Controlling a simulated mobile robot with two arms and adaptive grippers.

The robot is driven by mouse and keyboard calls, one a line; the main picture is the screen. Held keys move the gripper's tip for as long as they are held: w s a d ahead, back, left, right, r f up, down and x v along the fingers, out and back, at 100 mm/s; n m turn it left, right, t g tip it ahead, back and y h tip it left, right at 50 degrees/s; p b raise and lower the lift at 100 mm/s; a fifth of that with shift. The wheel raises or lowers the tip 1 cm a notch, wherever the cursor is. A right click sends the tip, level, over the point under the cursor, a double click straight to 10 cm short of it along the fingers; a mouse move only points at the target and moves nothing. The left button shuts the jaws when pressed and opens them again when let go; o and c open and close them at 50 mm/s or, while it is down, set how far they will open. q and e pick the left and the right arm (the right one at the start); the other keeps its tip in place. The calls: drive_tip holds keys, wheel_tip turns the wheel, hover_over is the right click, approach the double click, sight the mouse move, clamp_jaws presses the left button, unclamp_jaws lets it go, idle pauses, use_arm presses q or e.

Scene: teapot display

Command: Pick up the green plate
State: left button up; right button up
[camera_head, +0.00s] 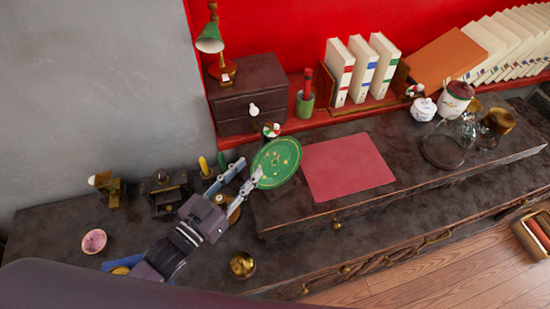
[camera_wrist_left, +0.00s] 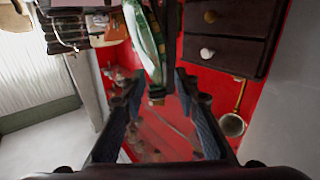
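The green plate (camera_head: 276,162) has a gold pattern and rim. In the head view its face shows, tilted, above the left end of the raised dark shelf, beside the red mat. My left gripper (camera_head: 249,169) is at the plate's left edge with its two fingers apart. In the left wrist view the plate (camera_wrist_left: 146,42) shows nearly edge-on between the fingertips of the left gripper (camera_wrist_left: 158,84), with visible gaps beside it. I cannot tell whether one finger touches it. What supports the plate is hidden. My right gripper is not in view.
A dark drawer cabinet (camera_head: 248,92) with a green lamp (camera_head: 210,40) stands behind the plate. The red mat (camera_head: 346,166) lies clear to its right. A brass pot (camera_head: 243,265) and a pink bowl (camera_head: 94,241) stand on the lower counter. A glass dome (camera_head: 445,148) is farther right.

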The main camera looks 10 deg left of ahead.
sight(255, 162)
use_arm(q)
drive_tip(key=x, duration=0.2)
drive_tip(key=p+x, duration=0.1)
drive_tip(key=x, duration=0.1)
drive_tip(key=shift+r, duration=0.25)
drive_tip(key=shift+w+d+f, duration=0.1)
drive_tip(key=shift+w+d, duration=0.05)
drive_tip(key=shift+w, duration=0.1)
clamp_jaws()
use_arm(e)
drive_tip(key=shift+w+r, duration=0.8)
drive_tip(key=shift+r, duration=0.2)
